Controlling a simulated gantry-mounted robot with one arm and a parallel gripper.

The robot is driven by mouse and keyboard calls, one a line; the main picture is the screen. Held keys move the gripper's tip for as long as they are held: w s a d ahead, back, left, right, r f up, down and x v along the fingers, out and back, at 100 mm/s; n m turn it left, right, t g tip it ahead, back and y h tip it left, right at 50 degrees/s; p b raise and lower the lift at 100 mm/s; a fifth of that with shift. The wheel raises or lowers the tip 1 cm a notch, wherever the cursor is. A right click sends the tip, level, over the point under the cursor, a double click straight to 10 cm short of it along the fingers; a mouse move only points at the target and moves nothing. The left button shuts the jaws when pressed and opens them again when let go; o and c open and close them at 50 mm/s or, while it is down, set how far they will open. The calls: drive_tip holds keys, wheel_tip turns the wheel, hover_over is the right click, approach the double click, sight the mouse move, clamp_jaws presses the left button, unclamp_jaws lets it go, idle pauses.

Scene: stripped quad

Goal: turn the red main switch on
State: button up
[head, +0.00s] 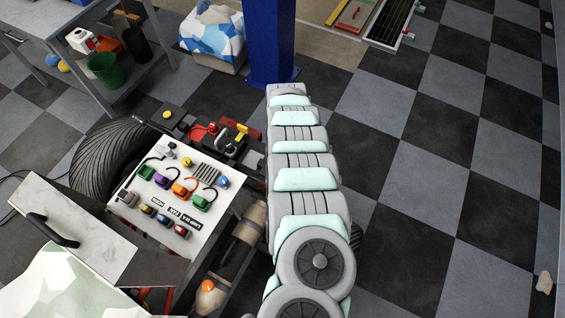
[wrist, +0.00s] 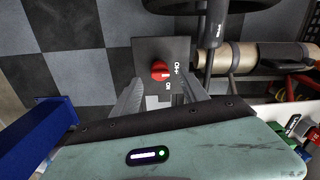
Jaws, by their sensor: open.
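In the wrist view, the red main switch (wrist: 159,71) is a round knob on a dark grey square plate (wrist: 146,50). A pale mark on the knob seems to point right, towards one white label; another short label sits below the knob. The lettering is too small to read surely. My gripper (wrist: 162,84) is open and empty. Its two pale fingers reach towards the plate, one on each side of the knob's lower part; I cannot tell whether they touch it. In the head view the switch and the gripper do not show.
A blue post (head: 270,45) stands beyond my arm and shows at lower left in the wrist view (wrist: 45,135). A white panel (head: 150,205) with coloured connectors lies on the quad, left of my arm.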

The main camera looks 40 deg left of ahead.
drive_tip(key=shift+f+b, duration=0.3)
drive_tip(key=shift+f, duration=2)
clamp_jaws()
